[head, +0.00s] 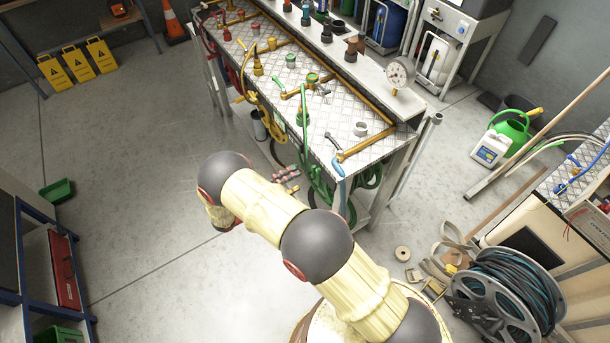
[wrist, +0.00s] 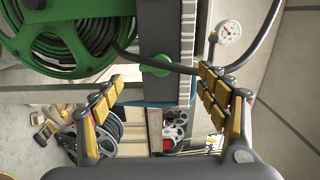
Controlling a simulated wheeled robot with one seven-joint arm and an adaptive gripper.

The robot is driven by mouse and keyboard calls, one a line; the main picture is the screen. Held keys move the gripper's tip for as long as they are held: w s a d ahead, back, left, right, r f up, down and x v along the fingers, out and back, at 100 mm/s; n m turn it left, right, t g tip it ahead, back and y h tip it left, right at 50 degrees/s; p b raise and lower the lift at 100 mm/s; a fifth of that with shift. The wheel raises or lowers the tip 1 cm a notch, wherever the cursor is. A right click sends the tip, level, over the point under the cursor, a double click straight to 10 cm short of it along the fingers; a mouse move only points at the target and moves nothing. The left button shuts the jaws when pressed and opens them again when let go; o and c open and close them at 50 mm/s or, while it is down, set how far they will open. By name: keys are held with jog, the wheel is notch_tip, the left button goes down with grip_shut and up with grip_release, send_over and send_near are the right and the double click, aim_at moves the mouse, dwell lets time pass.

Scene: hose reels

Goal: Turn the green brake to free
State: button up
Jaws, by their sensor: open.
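In the wrist view, the green hose reel (wrist: 65,35) fills the upper left, with dark hose wound on it. A small green knob (wrist: 155,66), which looks like the green brake, sticks out from the dark panel right of the reel. My gripper (wrist: 160,76) is open and empty, its fingers wide apart, with the knob appearing between the fingertips. I cannot tell how far off the knob is or how it is set. In the head view, the green reel (head: 318,178) shows partly under the bench's near end; my arm hides much of the area around my gripper.
The bench (head: 345,120) carries pipes, valves and a pressure gauge (head: 400,72). A yellow reel (head: 272,125) hangs left of the green one. A dark hose (wrist: 170,66) crosses near the knob in the wrist view. A large cable reel (head: 505,295) stands at right.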

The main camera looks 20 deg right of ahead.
jog(key=shift+v, duration=2.35)
